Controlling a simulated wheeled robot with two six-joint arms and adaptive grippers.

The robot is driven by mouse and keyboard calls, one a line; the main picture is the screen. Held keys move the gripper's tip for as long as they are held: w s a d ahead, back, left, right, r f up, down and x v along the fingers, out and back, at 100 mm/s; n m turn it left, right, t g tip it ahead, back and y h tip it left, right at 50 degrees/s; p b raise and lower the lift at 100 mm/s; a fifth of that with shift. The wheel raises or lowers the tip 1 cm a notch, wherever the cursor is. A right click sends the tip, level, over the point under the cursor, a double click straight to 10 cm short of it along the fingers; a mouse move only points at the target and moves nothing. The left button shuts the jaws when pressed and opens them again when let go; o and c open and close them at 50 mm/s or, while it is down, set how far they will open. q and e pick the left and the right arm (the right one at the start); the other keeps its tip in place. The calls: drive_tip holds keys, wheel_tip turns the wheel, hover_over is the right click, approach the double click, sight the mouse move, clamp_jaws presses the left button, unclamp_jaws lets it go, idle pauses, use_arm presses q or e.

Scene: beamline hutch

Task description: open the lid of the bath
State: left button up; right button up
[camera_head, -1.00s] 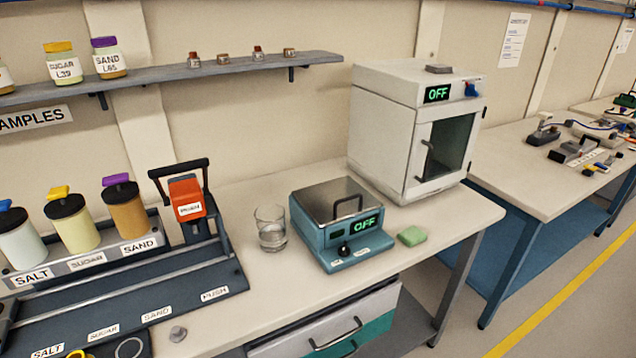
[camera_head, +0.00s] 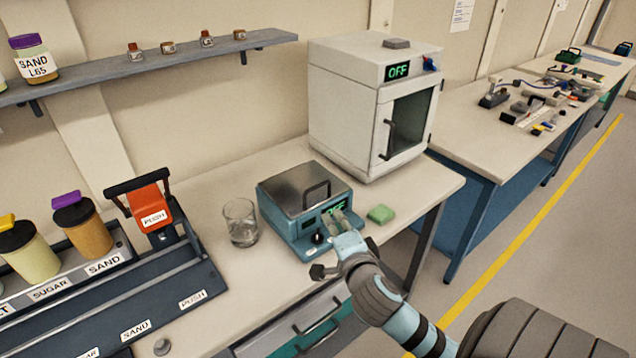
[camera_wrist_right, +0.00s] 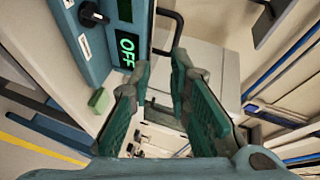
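The bath (camera_head: 277,209) is a teal box on the bench with a flat metal lid (camera_head: 290,182), which is down. A dark loop handle (camera_head: 318,190) stands on the lid. The bath's front shows a green OFF display and a black knob. My right gripper (camera_head: 346,217) is in front of the bath's display side, partly covering it, with its fingers towards the handle. In the right wrist view, the fingers (camera_wrist_right: 161,62) are apart with nothing between them, and the handle (camera_wrist_right: 177,25) lies just beyond the tips. My left gripper is not in view.
A glass beaker (camera_head: 241,224) stands left of the bath, and a green sponge (camera_head: 380,214) lies to its right. A white oven (camera_head: 350,115) stands behind. A drawer handle is below the bench front.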

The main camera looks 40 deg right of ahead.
sight(318, 186)
drive_tip(key=shift+m+t, duration=0.3)
drive_tip(key=shift+m, duration=0.3)
drive_tip(key=x, duration=0.5)
drive_tip(key=r+x, duration=0.1)
drive_tip(key=x, duration=0.9)
drive_tip(key=shift+w+r, duration=0.1)
drive_tip(key=shift+r, duration=0.3)
clamp_jaws()
